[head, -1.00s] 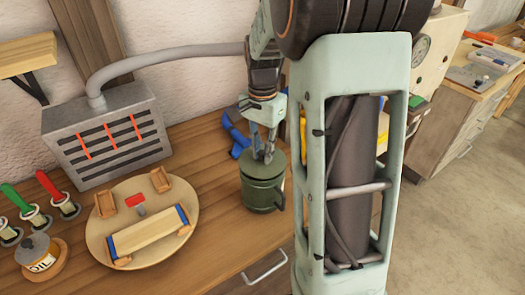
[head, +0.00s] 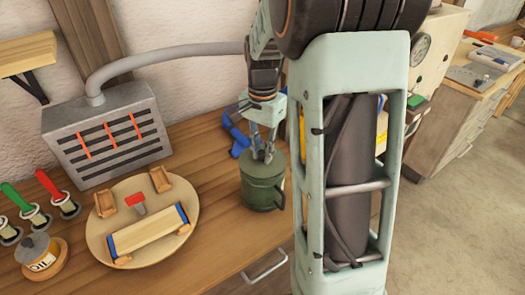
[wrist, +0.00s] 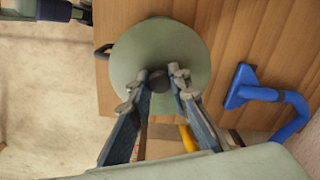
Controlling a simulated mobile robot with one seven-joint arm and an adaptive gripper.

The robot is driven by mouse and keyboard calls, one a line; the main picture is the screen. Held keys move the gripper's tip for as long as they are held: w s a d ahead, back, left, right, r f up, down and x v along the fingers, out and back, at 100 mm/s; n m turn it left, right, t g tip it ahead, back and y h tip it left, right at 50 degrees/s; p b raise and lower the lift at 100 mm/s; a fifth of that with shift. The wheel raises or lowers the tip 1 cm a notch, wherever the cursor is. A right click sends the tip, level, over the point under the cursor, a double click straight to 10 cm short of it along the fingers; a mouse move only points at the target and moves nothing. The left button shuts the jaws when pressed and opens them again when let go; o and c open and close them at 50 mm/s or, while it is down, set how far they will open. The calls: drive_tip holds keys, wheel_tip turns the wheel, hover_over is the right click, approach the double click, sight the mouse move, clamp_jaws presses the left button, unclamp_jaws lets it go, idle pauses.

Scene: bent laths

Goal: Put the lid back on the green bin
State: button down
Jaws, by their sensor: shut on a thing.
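The green bin (head: 262,192) stands upright on the wooden bench, with a dark handle on its right side in the head view. Its round green lid (wrist: 135,55) sits over the bin's top, and the wrist view looks down on it. The lid has a dark knob (wrist: 158,80) in the middle. My gripper (head: 265,157) is above the bin, its fingers pointing down and shut on the lid's knob. In the wrist view the fingers (wrist: 159,84) close around the knob. Whether the lid is fully seated on the rim cannot be told.
A blue nozzle with hose (wrist: 245,88) lies close beside the bin. A round wooden board (head: 185,250) with a wooden block, a grey slotted box (head: 105,135), an oil pot (head: 40,255) and several coloured-handled tools stand to the left. My arm column hides the bench on the right.

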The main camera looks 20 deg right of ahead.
drive_tip(key=c, duration=1.7)
unclamp_jaws()
drive_tip(key=shift+o, duration=0.5)
drive_tip(key=o, duration=0.4)
drive_tip(key=shift+c, duration=0.2)
drive_tip(key=shift+r+p, duration=2.7)
drive_tip(key=shift+r, duration=0.8)
clamp_jaws()
